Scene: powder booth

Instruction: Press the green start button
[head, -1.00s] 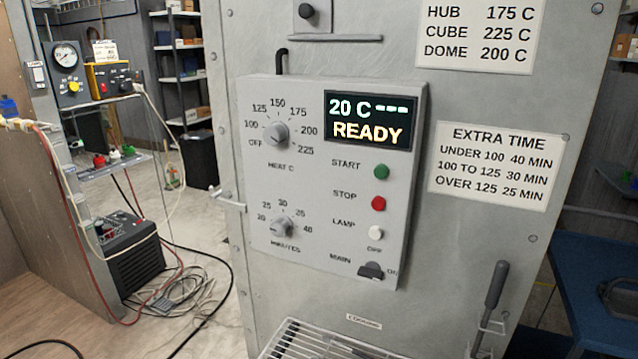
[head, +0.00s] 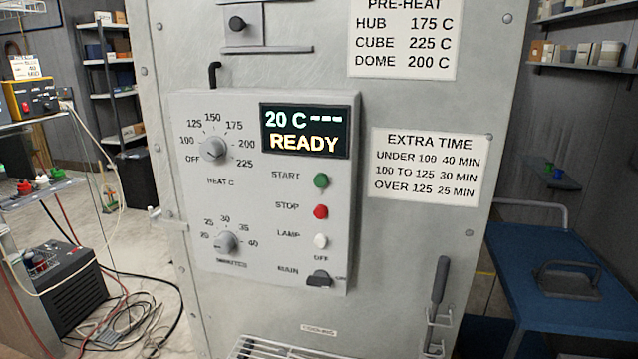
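The green start button (head: 321,181) is on the grey control panel (head: 190,262) on the front of a metal oven cabinet, beside the word START. The red stop button (head: 320,212) and the white lamp button (head: 320,241) are below it. The display (head: 305,131) above reads "20 C ---" and "READY". The heat knob (head: 215,150) and the minutes knob (head: 226,243) are on the panel's left half; I cannot tell their exact settings. The dark main switch (head: 319,279) is at the bottom. Neither of my grippers is in view, and nothing covers the start button.
A pre-heat sign (head: 404,36) and an extra time sign (head: 430,168) are on the cabinet. A black-gripped handle (head: 440,280) sticks out lower right. A wire rack (head: 270,348) shows at the bottom. A blue cart (head: 545,290) stands right; cables (head: 120,325) lie on the floor left.

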